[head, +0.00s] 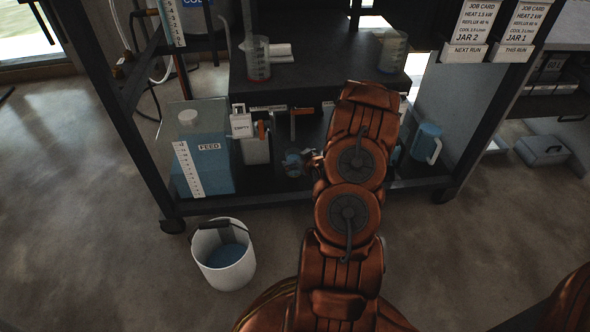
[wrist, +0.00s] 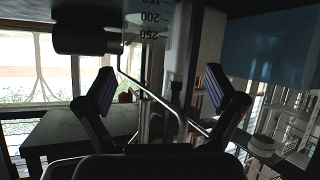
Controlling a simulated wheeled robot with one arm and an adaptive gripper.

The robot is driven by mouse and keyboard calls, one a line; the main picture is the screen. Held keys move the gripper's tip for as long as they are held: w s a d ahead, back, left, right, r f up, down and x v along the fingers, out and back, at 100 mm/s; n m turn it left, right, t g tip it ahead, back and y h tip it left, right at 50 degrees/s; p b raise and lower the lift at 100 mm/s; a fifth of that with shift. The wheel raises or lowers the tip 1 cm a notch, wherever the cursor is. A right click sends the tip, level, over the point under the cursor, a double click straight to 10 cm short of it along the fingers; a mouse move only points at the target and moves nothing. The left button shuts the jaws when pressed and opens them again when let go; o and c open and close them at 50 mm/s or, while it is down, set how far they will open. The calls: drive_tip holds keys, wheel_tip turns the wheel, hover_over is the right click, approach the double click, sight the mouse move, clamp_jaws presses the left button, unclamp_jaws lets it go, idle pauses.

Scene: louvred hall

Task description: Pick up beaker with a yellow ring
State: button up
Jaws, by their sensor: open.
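Two clear beakers stand on the dark raised top in the head view. The left beaker (head: 257,60) has a red ring near its base. The right beaker (head: 392,52) has a faint yellowish tint near its rim and a dark bluish base; I cannot tell its ring colour for sure.
A blue FEED tank (head: 207,150) and a blue jug (head: 427,143) stand on the lower shelf. A white bucket (head: 224,254) with blue liquid is on the floor. Rack posts flank the raised top.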

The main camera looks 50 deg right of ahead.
drive_tip(key=f+t, duration=0.1)
drive_tip(key=s+d+f+m+b, duration=0.1)
drive_tip(key=f+t, duration=0.1)
drive_tip(key=shift+s+d+f+t, duration=0.25)
drive_tip(key=shift+s+f+t, duration=0.05)
drive_tip(key=shift+s+f, duration=0.1)
drive_tip(key=b+x, duration=0.4)
drive_tip(key=x, duration=0.2)
drive_tip(key=shift+w+d+f, duration=0.1)
drive_tip(key=shift+w+f, duration=0.05)
drive_tip(key=shift+f, duration=0.1)
drive_tip(key=shift+w+d+m, duration=0.2)
drive_tip(key=shift+w+m, duration=0.1)
drive_tip(key=shift+w, duration=0.3)
drive_tip(key=c, duration=1.6)
